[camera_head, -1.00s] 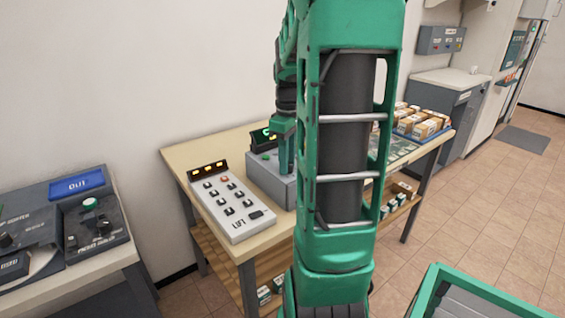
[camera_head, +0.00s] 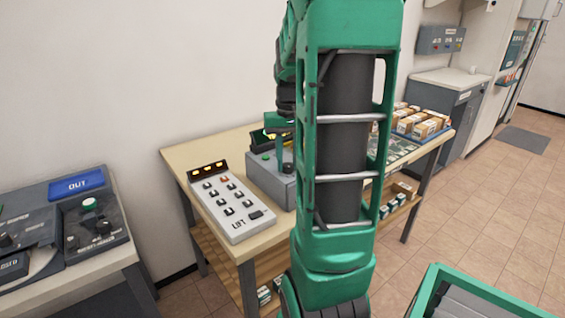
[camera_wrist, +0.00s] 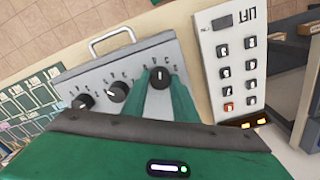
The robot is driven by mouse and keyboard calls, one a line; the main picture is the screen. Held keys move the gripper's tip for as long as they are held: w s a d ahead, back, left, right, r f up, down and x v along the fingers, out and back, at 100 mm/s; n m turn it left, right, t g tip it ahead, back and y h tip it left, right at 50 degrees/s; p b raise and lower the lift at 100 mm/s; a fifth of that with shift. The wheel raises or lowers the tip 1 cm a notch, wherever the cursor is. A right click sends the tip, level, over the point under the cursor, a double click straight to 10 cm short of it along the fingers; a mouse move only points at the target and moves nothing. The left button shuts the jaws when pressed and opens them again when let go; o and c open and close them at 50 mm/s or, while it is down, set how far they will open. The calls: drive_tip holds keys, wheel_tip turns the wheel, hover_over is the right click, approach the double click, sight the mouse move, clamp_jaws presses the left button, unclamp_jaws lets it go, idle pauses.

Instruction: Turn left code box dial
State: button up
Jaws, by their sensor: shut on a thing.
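The grey code box (camera_head: 268,178) stands on the wooden table, partly behind my arm. In the wrist view the code box (camera_wrist: 150,52) shows a row of three black dials and a metal handle. The dial nearest the LIFT panel, the left code box dial (camera_wrist: 160,75), sits between the two green fingers of my gripper (camera_wrist: 160,80), which is shut on it. The middle dial (camera_wrist: 118,91) and the far dial (camera_wrist: 83,101) are clear of the fingers. In the head view my arm hides most of the gripper and the dials.
The LIFT keypad panel (camera_head: 232,208) lies close to the left of the code box. A tray of parcels (camera_head: 420,125) is at the table's right end. A console with an OUT sign (camera_head: 77,184) stands at the left. A green-rimmed bin (camera_head: 480,290) is at lower right.

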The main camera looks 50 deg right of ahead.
sight(286, 164)
drive_tip(key=shift+w+a+m, duration=0.1)
drive_tip(key=shift+a+m, duration=0.1)
drive_tip(key=shift+m, duration=1.9)
drive_tip(key=o, duration=0.9)
drive_tip(key=shift+o, duration=0.8)
wheel_tip(286, 164, up, 11)
